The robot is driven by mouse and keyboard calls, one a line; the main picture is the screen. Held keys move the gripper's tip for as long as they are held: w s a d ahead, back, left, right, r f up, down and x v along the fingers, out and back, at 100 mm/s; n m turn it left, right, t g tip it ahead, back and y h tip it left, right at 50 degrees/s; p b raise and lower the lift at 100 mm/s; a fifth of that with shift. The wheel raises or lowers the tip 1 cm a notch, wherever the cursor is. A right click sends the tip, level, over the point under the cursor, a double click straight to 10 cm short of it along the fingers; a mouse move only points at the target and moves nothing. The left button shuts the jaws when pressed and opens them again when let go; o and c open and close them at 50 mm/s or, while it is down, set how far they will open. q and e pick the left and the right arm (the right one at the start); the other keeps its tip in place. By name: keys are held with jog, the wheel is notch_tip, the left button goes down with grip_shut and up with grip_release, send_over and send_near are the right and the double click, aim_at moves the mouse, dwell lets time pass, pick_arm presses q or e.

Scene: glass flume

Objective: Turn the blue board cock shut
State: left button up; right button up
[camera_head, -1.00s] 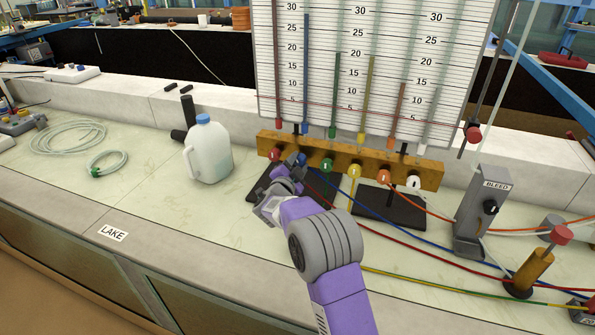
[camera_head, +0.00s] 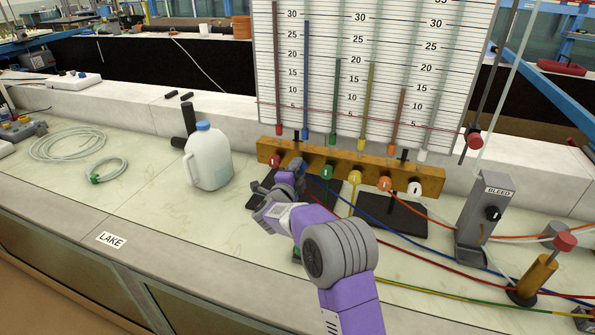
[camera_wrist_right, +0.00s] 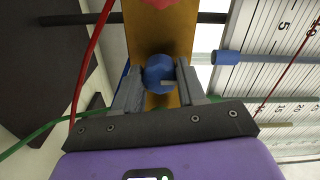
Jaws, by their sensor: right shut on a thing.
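The blue board cock (camera_head: 297,162) sits on the brass-coloured manifold bar (camera_head: 348,174) below the scale board, between the red cock (camera_head: 275,161) and the green cock (camera_head: 327,172). My right gripper (camera_head: 291,176) is at the blue cock and partly covers it in the head view. In the right wrist view the blue cock (camera_wrist_right: 159,73) is between the two grey fingers of the right gripper (camera_wrist_right: 160,84), which are shut on it. A light mark shows on the cock's lower edge there. My left gripper is not in view.
Yellow (camera_head: 354,177), orange (camera_head: 385,184) and white (camera_head: 414,189) cocks continue along the bar. A white jug (camera_head: 208,160) stands to the left. Dark pads (camera_head: 392,218) and coloured tubes lie before the bar. The bleed stand (camera_head: 484,225) is at right.

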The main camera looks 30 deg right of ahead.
dwell(0.3)
jog(key=o, duration=1)
jog(key=shift+o, duration=0.2)
jog(key=shift+a, duration=0.1)
jog(key=p+v, duration=0.1)
jog(key=v, duration=0.6)
jog(key=shift+s+a, duration=0.15)
jog(key=shift+s, duration=0.1)
